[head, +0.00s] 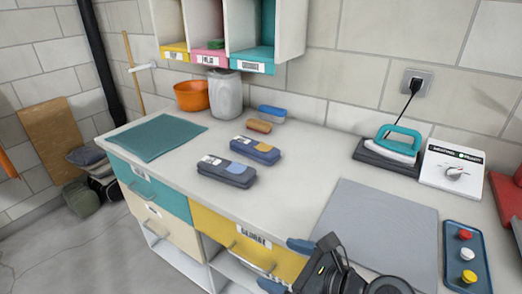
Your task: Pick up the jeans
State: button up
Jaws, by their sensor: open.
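Two dark blue folded items, which look like folded jeans, lie on the white counter (300,150). The nearer folded jeans (235,177) carry a white tag and a lighter blue patch. The farther folded jeans (265,158) carry a white tag and a tan patch. My gripper (285,266) is at the bottom of the head view, by the counter's front edge. Its blue fingertips are apart with nothing seen between them. It is in front of and to the right of both jeans, clear of them.
A teal mat (157,137) lies at left and a grey mat (370,232) at right. An orange bowl (191,95), grey bin (225,95) and small blue box (272,112) stand behind. An iron (397,147) and button tray (468,262) are at right. Labelled cubbies (290,30) hang above.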

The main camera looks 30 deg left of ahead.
aim_at(268, 154)
jog(key=i+j, duration=0.35)
jog(key=i, duration=0.2)
jog(key=i+j, duration=0.35)
jog(key=i, duration=0.25)
